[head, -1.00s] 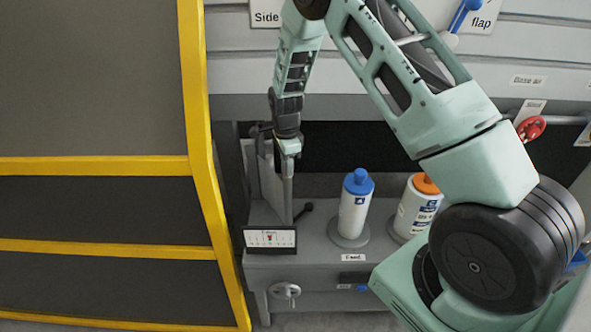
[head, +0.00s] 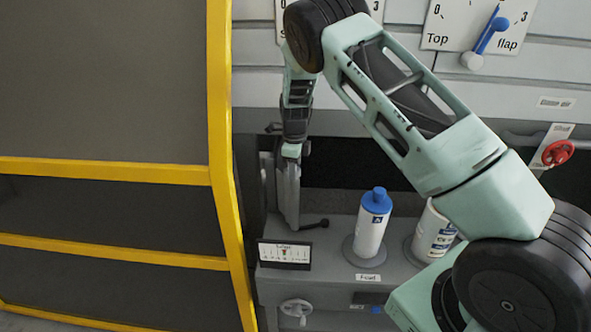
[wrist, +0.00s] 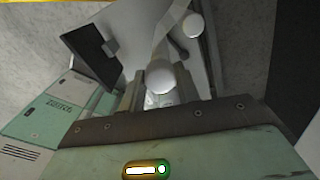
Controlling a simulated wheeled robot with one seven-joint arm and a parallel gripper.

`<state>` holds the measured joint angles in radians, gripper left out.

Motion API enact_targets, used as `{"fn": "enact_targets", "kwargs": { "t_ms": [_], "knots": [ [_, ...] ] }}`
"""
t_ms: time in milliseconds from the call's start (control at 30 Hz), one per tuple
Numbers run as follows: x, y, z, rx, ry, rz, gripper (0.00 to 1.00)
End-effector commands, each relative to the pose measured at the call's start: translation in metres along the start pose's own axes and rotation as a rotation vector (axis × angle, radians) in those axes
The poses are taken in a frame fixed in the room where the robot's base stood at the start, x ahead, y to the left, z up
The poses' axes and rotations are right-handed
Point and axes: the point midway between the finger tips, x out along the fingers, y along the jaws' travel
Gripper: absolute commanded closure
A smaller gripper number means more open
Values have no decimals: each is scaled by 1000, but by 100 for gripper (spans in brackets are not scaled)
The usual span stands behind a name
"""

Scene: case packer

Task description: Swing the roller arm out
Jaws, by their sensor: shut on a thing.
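The roller arm (head: 289,200) is a grey upright piece at the left end of the machine's grey shelf, beside the yellow-edged panel. My gripper (head: 291,160) points down at its upper part and is shut on it. In the wrist view my gripper (wrist: 158,92) has its two fingers on either side of a pale rounded end of the roller arm (wrist: 159,77). The exact contact is partly hidden by the fingers. A black lever (head: 314,224) sticks out at the foot of the roller arm.
A yellow-edged dark panel (head: 219,110) stands close on the left. A blue-capped bottle (head: 371,228) and a second white bottle (head: 433,235) stand right of the roller arm. A small scale plate (head: 285,254) is at the shelf's front. A red knob (head: 557,153) is far right.

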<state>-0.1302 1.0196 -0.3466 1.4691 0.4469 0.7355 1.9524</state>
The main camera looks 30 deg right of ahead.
Motion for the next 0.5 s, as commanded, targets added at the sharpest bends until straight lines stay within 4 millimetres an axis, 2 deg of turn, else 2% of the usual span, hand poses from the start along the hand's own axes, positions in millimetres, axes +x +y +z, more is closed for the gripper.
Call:
{"fn": "enact_targets", "kwargs": {
  "t_ms": [300,333,400,500],
  "knots": [
    [-2,-3,1,6,-6,-8,100],
    [-2,-3,1,6,-6,-8,65],
    [-2,-3,1,5,-6,-8,46],
    [-1,-2,1,5,-4,-6,46]
  ]
}}
